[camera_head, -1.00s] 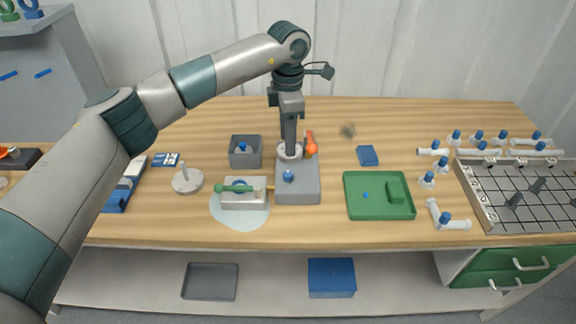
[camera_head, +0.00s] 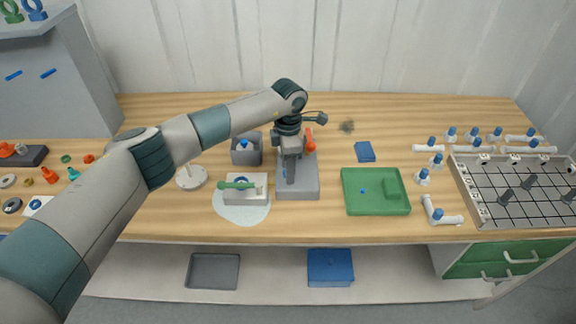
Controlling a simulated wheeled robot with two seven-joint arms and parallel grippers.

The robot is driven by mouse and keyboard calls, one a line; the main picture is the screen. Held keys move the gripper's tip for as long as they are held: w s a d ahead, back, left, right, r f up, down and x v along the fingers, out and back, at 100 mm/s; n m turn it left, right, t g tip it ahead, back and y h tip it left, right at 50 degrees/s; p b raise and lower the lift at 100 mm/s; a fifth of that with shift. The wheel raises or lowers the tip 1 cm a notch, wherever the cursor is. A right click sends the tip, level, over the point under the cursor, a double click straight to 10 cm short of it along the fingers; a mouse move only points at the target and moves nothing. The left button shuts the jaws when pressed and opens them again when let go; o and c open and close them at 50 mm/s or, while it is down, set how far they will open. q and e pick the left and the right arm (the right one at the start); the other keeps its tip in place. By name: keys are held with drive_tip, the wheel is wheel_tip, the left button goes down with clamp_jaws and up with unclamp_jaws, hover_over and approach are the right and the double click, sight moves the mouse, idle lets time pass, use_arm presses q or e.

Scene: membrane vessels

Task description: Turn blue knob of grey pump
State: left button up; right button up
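The grey pump (camera_head: 308,181) is a grey block near the front middle of the table. A white box with a green handle (camera_head: 241,188) stands just left of it on a pale round patch. An orange-red lever (camera_head: 310,142) shows at the pump's back. My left gripper (camera_head: 290,180) points down over the pump's left half, where the blue knob is. The gripper hides nearly all of the knob; only a trace of blue shows beside the fingers. I cannot tell whether the fingers touch it or how far apart they are. My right gripper is out of view.
A grey open box (camera_head: 246,159) with a blue-topped part stands behind left of the pump. A green tray (camera_head: 376,208) and a blue block (camera_head: 365,151) are to the right. White pipe pieces and a grid rack (camera_head: 522,219) fill the far right.

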use_arm(q)
clamp_jaws()
drive_tip(key=c, duration=1.1)
unclamp_jaws()
drive_tip(key=shift+o, duration=0.2)
